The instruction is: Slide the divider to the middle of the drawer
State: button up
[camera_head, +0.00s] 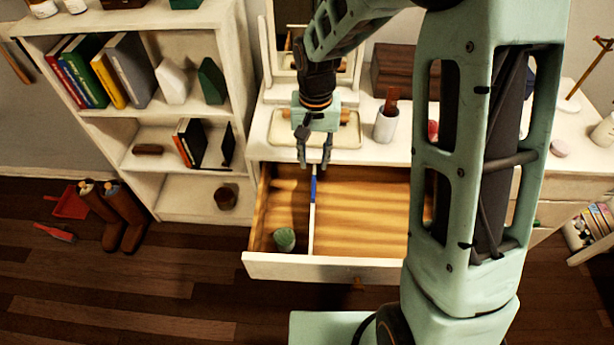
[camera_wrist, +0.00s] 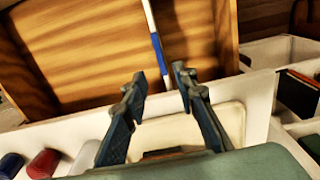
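The open drawer (camera_head: 325,267) has a wooden inside and a pale front, and my arm hides its right end in the head view. The thin white divider (camera_head: 311,235) with a blue section (camera_head: 314,189) runs from back to front, left of the middle of the drawer. My gripper (camera_head: 314,166) points down over the drawer's back edge, near the divider's back end. The divider (camera_wrist: 150,14) lies ahead, lined up with the gap. Whether the fingers straddle it is unclear.
A green cup (camera_head: 284,239) stands in the drawer's left compartment; the visible right compartment is bare. A tray (camera_head: 343,135) and a white cup (camera_head: 385,126) stand on the top behind. A bookshelf (camera_head: 180,133) stands at left.

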aim_at(314, 186)
notch_tip(314, 186, down, 10)
jog(key=shift+f, duration=0.15)
dwell(0.3)
grip_shut()
jog(key=shift+d, duration=0.1)
